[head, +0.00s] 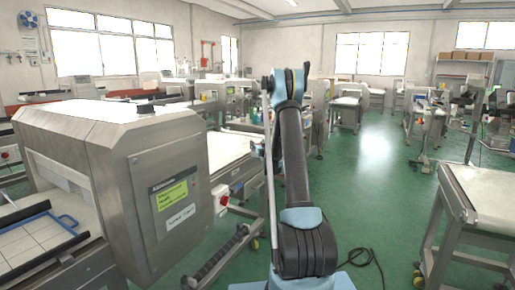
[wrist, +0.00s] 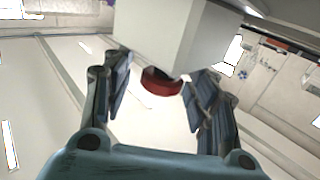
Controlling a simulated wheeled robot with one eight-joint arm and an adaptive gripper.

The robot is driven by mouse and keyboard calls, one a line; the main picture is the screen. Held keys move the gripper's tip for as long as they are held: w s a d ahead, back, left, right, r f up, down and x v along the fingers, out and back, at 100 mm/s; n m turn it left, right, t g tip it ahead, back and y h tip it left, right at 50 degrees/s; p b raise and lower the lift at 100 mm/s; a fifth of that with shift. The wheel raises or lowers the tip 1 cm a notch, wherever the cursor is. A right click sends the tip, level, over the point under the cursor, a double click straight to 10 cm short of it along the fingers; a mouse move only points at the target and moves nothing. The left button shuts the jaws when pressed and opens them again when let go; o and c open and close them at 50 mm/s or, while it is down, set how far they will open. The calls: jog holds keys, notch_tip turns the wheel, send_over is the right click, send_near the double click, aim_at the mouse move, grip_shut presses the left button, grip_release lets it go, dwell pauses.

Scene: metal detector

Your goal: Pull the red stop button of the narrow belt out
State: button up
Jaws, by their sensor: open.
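In the wrist view, a red stop button (wrist: 162,82) sticks out from the underside of a light grey box (wrist: 178,32). My gripper (wrist: 160,90) is open. Its two fingers stand to the left and right of the button, with visible gaps and no clear contact. The upper part of the button is hidden by the box. In the head view, my gripper cannot be made out behind my arm. A red button on a pale box (head: 221,197) shows beside the conveyor left of my arm; I cannot tell whether it is the same button.
A large metal detector housing (head: 155,185) stands at the left, with a blue-handled tray (head: 42,235) before it. A black cable (head: 362,258) lies on the green floor (head: 375,175), which is mostly clear right of my arm.

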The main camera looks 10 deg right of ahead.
grip_shut()
jog(key=shift+r, duration=0.45)
grip_release()
jog(key=shift+s, duration=0.1)
jog(key=s+d, duration=0.2)
jog(key=s, duration=0.9)
jog(key=shift+s, duration=0.35)
